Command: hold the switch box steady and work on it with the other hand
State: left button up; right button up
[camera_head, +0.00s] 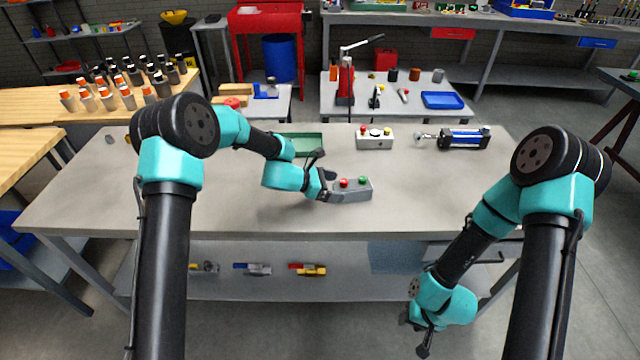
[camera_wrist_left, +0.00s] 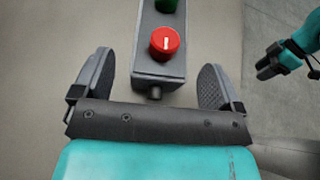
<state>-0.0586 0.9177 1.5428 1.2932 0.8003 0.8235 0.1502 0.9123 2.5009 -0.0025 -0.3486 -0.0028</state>
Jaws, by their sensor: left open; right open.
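The grey switch box (camera_head: 355,195) lies near the front edge of the table, with a red knob and a green button on top. In the left wrist view the switch box (camera_wrist_left: 150,70) lies between the finger tips, with the red knob (camera_wrist_left: 165,43) nearest. My left gripper (camera_head: 332,185) is open at the box's left end. A gap shows on both sides, so the fingers appear apart from it. My right gripper (camera_head: 415,335) is open and empty, hanging low in front of the table at the right. It also shows in the left wrist view (camera_wrist_left: 268,66).
On the table (camera_head: 230,210), a white control box (camera_head: 375,138) with buttons, a blue cylinder (camera_head: 463,138) and a green tray (camera_head: 302,141) stand behind the switch box. The table surface right of the switch box is clear. A lower shelf holds several small tools.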

aim_at(350, 190)
pick_arm(q)
jog(key=shift+x, duration=1.75)
jog(key=shift+c, duration=0.3)
jog(key=c, duration=1.3)
